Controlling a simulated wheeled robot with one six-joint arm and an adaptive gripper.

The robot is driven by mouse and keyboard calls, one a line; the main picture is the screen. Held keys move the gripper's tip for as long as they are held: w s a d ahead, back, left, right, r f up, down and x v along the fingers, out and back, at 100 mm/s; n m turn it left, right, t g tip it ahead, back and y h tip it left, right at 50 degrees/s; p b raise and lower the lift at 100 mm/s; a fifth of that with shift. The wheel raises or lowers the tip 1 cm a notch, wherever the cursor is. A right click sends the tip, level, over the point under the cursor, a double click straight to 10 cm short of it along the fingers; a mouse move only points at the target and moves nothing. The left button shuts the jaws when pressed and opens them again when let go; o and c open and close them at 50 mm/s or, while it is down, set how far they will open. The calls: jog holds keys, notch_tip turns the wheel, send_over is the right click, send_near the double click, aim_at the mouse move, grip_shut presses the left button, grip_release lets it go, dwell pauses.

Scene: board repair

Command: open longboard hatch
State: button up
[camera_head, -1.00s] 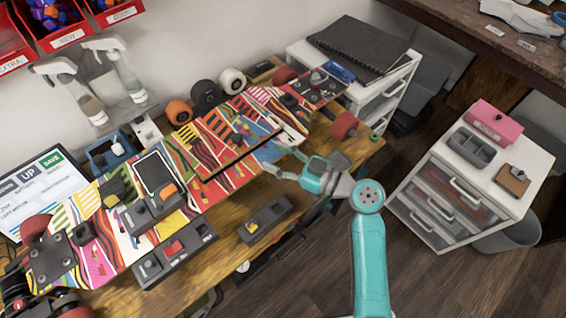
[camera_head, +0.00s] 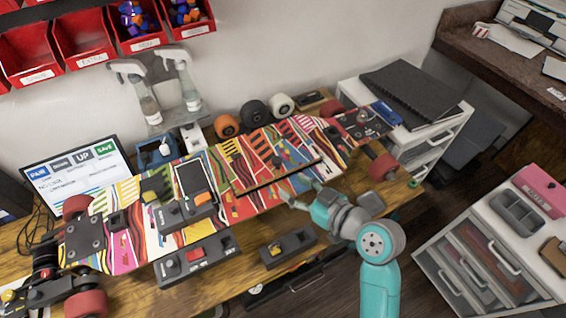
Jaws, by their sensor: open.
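The longboard (camera_head: 130,238) lies deck up on the wooden bench, with a bright striped pattern. Its hatch (camera_head: 262,165) is a patterned panel right of the deck's middle, with a dark line along its front edge. I cannot tell whether the hatch is lifted at all. My gripper (camera_head: 291,188) is open, at the front edge of the longboard just below the hatch's dark edge. Its fingers point left toward the deck. Contact with the hatch cannot be made out.
A black control box (camera_head: 196,258) and a smaller one (camera_head: 288,247) sit in front of the longboard. Loose wheels (camera_head: 254,114) and spray bottles (camera_head: 184,82) stand behind it. A screen (camera_head: 78,180) is at left. White drawer units (camera_head: 490,250) stand at right.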

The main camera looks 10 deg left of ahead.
aim_at(277, 160)
notch_tip(277, 160, up, 5)
jog(key=s+m+t+h, duration=0.1)
jog(key=m+t+h, duration=0.1)
jog(key=m+h, duration=0.15)
jog(key=shift+h, duration=0.25)
jog(key=x, duration=1)
jog(key=shift+w+f, duration=0.2)
jog(key=shift+f, duration=0.05)
grip_shut()
